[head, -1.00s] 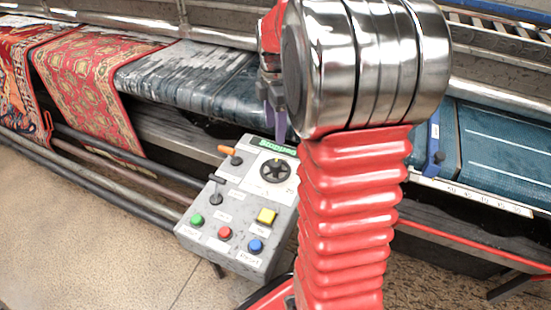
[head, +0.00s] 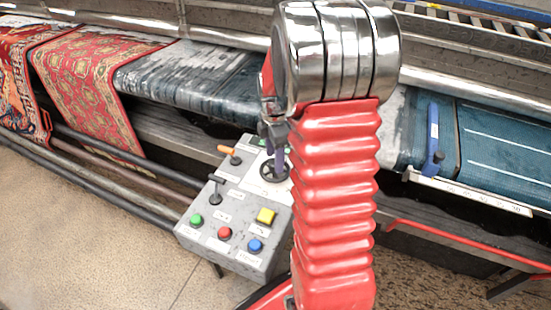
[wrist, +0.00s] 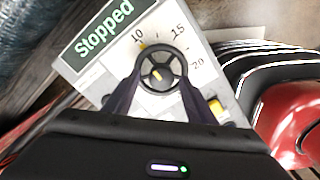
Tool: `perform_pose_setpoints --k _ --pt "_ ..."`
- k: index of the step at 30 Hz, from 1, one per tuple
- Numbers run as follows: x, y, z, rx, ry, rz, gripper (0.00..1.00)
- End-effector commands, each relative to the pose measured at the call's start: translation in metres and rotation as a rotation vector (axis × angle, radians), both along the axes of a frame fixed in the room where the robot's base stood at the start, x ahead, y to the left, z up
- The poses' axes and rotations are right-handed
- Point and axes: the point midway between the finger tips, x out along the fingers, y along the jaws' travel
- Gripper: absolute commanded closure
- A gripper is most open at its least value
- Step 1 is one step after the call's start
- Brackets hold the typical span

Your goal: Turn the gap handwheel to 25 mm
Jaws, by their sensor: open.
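The gap handwheel (head: 268,177) is a small black spoked wheel on the grey control panel (head: 232,197). In the wrist view the handwheel (wrist: 149,60) has a yellow mark at its hub, and a small yellow mark shows at its rim near the 10. The printed scale around it shows 10, 15 and 20; no 25 is visible. My gripper (head: 277,150) is above the wheel, pointing down. In the wrist view my gripper (wrist: 161,80) is open, its dark fingers at the left and right of the wheel. I cannot tell whether they touch it.
A green display (wrist: 105,30) reads "Stopped". The panel also has an orange-handled lever (head: 229,151), a black lever (head: 216,190), and green (head: 196,220), red (head: 225,233), blue (head: 256,246) and yellow (head: 266,216) buttons. Patterned rugs (head: 95,85) lie on the machine behind.

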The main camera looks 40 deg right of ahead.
Motion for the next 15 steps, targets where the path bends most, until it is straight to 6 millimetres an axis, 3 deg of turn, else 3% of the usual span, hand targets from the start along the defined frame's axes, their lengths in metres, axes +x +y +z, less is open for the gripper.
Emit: perform_pose_setpoints --k 5,15 --pt "-0.0003 0.0004 -0.012 0.0 0.001 0.0 0.49" --pt "0.0 0.0004 -0.013 0.0 0.0 0.001 0.53"
